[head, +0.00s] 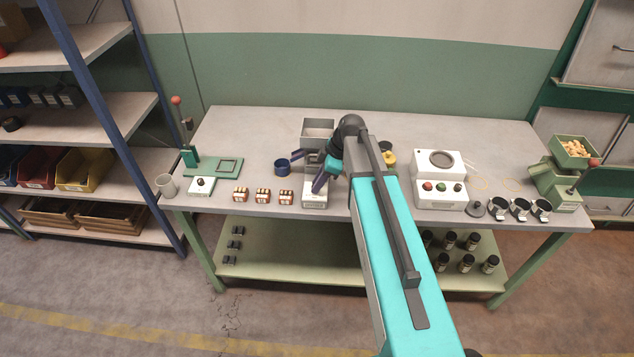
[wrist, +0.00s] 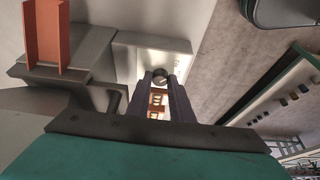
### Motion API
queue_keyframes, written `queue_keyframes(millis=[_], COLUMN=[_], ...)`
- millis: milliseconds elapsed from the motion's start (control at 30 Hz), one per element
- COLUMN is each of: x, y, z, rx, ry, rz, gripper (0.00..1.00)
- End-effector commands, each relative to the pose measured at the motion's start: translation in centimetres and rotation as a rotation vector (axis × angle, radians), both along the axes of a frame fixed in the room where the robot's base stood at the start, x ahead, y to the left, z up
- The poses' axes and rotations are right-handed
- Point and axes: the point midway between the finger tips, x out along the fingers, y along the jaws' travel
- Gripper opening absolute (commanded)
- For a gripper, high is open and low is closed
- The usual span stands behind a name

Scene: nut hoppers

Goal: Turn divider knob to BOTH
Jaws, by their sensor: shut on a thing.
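The dispenser with a grey hopper (head: 318,127) stands at the middle of the bench. My gripper (head: 321,182) reaches down at its front, with dark purple-grey fingers. In the wrist view, my gripper (wrist: 160,84) is shut on a small dark round knob (wrist: 160,75) on a pale panel (wrist: 150,52). The fingers lie on either side of the knob. I cannot read the knob's position or any marks around it. An orange-and-white patch shows between the fingers; I cannot tell what it is.
Several small brown-and-white boxes (head: 262,196) and a blue ring-shaped item (head: 283,167) are left of the dispenser. A white box with coloured buttons (head: 440,187) stands to the right. A green hopper of nuts (head: 573,150) is at the far right. My arm hides part of the bench.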

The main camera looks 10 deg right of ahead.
Motion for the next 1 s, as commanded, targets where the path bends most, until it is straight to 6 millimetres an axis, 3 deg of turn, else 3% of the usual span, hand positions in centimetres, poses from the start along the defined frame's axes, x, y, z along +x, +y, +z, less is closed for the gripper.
queue_keyframes(millis=[467, 1000], x=[0.14, -0.24], y=[-0.28, -0.16], z=[-0.14, -0.01], rx=[0.004, 0.004], ry=[-0.011, -0.012], rz=[-0.112, -0.498], gripper=[0.00, 0.00])
